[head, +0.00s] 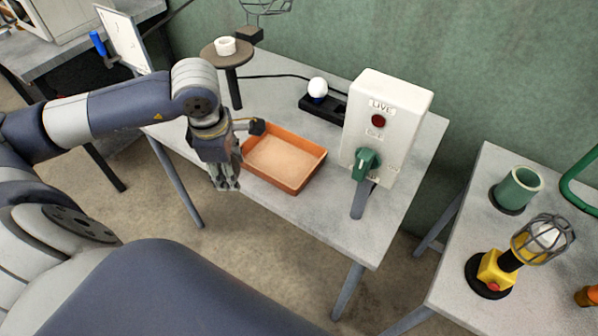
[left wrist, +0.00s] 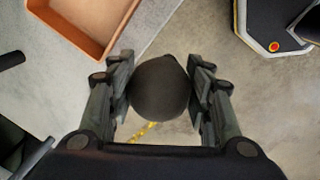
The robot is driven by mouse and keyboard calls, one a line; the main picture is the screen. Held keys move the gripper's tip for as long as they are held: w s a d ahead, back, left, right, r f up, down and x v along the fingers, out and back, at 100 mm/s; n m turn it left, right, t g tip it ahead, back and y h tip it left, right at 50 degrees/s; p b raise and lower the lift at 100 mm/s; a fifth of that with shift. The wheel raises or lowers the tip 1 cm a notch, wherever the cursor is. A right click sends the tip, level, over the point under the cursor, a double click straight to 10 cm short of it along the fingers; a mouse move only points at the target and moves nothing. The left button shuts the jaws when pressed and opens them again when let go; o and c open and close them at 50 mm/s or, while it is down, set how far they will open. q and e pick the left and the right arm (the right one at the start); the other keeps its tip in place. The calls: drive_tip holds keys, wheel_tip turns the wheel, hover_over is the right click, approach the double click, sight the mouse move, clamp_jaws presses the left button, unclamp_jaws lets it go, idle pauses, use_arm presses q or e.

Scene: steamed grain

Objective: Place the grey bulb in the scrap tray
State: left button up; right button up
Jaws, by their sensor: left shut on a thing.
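My left gripper (head: 226,186) is shut on the grey bulb (left wrist: 160,88), a dark round bulb between its two fingers in the left wrist view (left wrist: 160,90). In the head view the bulb cannot be made out behind the fingers. The scrap tray (head: 285,160) is an orange, shallow, empty tray on the grey table. The gripper hangs just left of the tray, near the table's front edge. In the left wrist view the tray (left wrist: 88,18) is at the upper left, apart from the bulb, which shows against the floor.
A white box marked LIVE (head: 389,115) with a green lever stands right of the tray. A white bulb (head: 317,87) sits in a black holder behind it. A round stand with a white ring (head: 225,46) is at the back left. A caged lamp (head: 540,240) is on the right table.

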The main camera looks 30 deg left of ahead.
use_arm(q)
drive_tip(key=shift+w, duration=0.15)
drive_tip(key=w+d+f+p, duration=0.1)
drive_tip(key=w+p, duration=0.1)
drive_tip(key=w, duration=0.3)
drive_tip(key=w+d+f+p, duration=0.1)
drive_tip(key=w+f+p, duration=0.1)
drive_tip(key=w, duration=0.3)
drive_tip(key=w+d+f+p, duration=0.1)
drive_tip(key=w+p, duration=0.1)
drive_tip(key=w, duration=0.3)
drive_tip(key=shift+w+d+f, duration=0.1)
drive_tip(key=shift+f, duration=0.55)
use_arm(e)
wheel_tip(320, 180, up, 6)
drive_tip(key=shift+r, duration=0.2)
drive_tip(key=shift+w+a, duration=0.1)
drive_tip(key=shift+a, duration=0.05)
